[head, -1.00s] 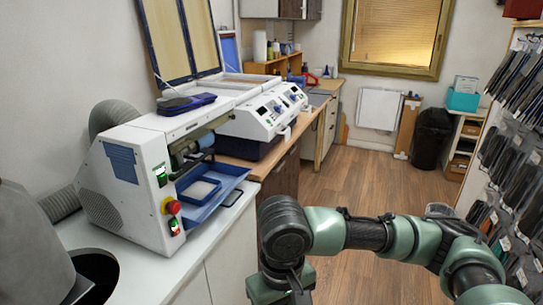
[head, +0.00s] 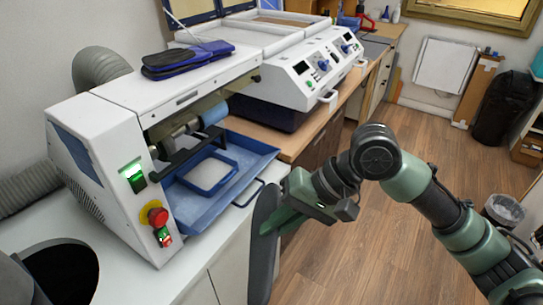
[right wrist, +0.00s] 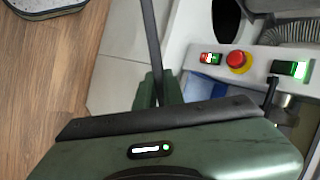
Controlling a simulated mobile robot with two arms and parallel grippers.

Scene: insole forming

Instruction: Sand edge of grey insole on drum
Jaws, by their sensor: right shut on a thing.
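The grey insole (head: 263,250) hangs upright in my right gripper (head: 272,222), in front of the white sanding machine's counter. In the right wrist view the insole (right wrist: 150,40) shows edge-on as a thin dark strip, held between the fingers of my right gripper (right wrist: 155,92). The sanding machine (head: 105,150) stands on the left. The insole is apart from the drum, to the right and nearer to me. My left gripper is out of view.
A red stop button (head: 157,216) and a green-lit switch (head: 133,177) are on the machine's front panel. Blue and black insoles (head: 187,60) lie on its top. A white press unit (head: 300,65) stands behind. The wooden floor (head: 400,250) is clear on the right.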

